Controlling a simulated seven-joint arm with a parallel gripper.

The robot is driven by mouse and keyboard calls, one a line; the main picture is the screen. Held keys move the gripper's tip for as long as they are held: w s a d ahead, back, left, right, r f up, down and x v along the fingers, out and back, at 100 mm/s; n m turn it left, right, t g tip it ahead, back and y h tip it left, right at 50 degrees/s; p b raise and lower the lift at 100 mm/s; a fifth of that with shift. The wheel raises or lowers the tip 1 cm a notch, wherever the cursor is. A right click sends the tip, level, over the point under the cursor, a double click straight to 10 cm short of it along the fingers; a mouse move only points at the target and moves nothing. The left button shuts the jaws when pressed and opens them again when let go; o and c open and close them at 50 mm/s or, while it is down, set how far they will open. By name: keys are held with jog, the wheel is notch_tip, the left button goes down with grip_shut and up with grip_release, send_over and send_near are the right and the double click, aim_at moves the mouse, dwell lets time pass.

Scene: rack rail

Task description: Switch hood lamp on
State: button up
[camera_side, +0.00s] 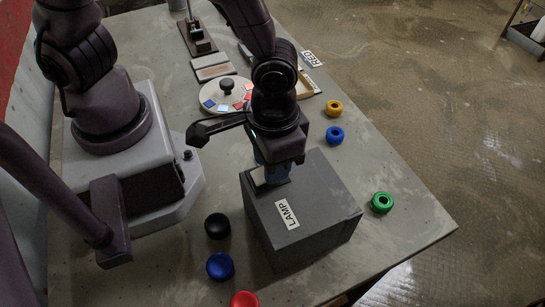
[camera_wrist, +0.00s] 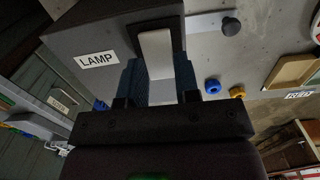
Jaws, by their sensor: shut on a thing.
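A dark grey box labelled LAMP (camera_side: 325,210) stands near the front of the table in the side view. It fills the upper left of the wrist view (camera_wrist: 85,32). A pale switch lever (camera_wrist: 157,55) stands out from a dark plate on the box. My gripper (camera_side: 271,172) is over the top of the box, at its back left corner. In the wrist view my gripper's blue fingers (camera_wrist: 159,80) lie on either side of the lever, shut on it. The fingers hide most of the lever in the side view. The hood lamp itself is not seen.
Black (camera_side: 217,226), blue (camera_side: 220,266) and red (camera_side: 243,299) round pieces lie left of the box. A green ring (camera_side: 382,202), a blue ring (camera_side: 335,134) and a yellow ring (camera_side: 334,107) lie to its right. A round tray (camera_side: 211,103) with coloured tiles stands behind.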

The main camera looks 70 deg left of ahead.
jog(key=o, duration=0.9)
jog(key=shift+r, duration=0.1)
jog(key=r, duration=1.2)
jog(key=shift+w+r, duration=0.2)
jog(key=shift+r, duration=0.2)
